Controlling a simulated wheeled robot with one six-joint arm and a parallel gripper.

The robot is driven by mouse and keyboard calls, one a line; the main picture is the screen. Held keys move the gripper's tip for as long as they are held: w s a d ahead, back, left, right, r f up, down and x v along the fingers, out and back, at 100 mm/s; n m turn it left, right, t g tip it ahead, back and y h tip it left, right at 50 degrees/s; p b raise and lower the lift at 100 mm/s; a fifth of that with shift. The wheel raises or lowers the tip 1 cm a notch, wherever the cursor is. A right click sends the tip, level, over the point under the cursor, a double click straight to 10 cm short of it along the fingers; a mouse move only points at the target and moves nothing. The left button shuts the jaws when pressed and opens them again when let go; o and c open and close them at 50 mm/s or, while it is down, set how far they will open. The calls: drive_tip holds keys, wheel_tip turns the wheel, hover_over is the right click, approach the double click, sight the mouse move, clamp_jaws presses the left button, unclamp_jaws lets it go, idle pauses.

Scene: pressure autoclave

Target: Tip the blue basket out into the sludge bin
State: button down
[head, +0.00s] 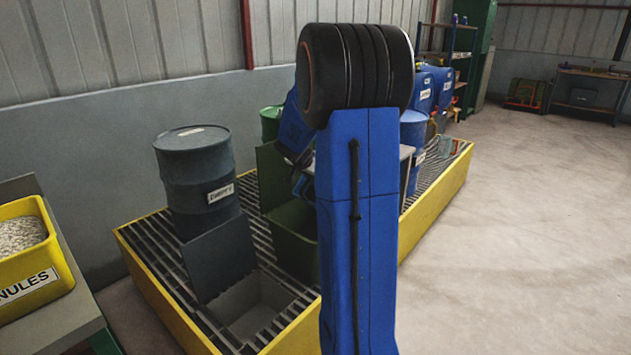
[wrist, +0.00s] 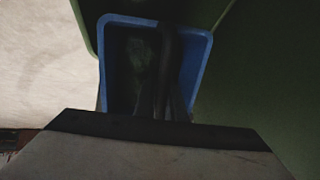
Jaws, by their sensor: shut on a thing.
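The blue basket (wrist: 203,52) shows in the wrist view, just beyond my gripper (wrist: 160,112), which is shut on it. Dark, long shapes lie inside the basket; the shade is too deep to tell what they are. Green walls (wrist: 260,75) show behind and to the right of the basket. In the head view, a dark green open bin (head: 297,243) with a raised lid stands in the yellow-edged tray, partly behind my blue arm; no label on it can be read.
A grey open box (head: 246,303) with its lid up sits in the yellow tray (head: 160,292) in front. A dark drum marked EMPTY (head: 195,180) stands behind it. A yellow granules tub (head: 35,265) is at left. The floor (head: 530,230) at right is clear.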

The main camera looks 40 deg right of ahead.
sight(300, 198)
drive_tip(key=shift+a+f+t+h, duration=0.15)
drive_tip(key=shift+a+h, duration=0.3)
drive_tip(key=shift+h, duration=0.3)
drive_tip(key=shift+a+f+t+h, duration=0.15)
drive_tip(key=shift+a+h, duration=0.25)
drive_tip(key=shift+h, duration=0.35)
drive_tip(key=shift+s+a+f+n+t+h, duration=0.1)
drive_tip(key=shift+a+f+n+t+h, duration=0.15)
drive_tip(key=shift+a+f+h, duration=0.6)
drive_tip(key=shift+s+a+f+n+t+h, duration=0.2)
drive_tip(key=shift+a+h, duration=0.25)
drive_tip(key=shift+h, duration=0.9)
drive_tip(key=shift+w+a+f+n+t+h, duration=0.2)
drive_tip(key=shift+a+f+h, duration=0.45)
drive_tip(key=shift+h, duration=0.45)
drive_tip(key=shift+s+a+f+n+t+h, duration=0.1)
drive_tip(key=shift+a+n+t+h, duration=0.15)
drive_tip(key=shift+a+h, duration=0.45)
drive_tip(key=shift+s+a+n+t+h, duration=0.1)
drive_tip(key=shift+a+n+t+h, duration=0.15)
drive_tip(key=shift+h, duration=0.75)
drive_tip(key=shift+a, duration=0.1)
drive_tip(key=shift+r, duration=0.45)
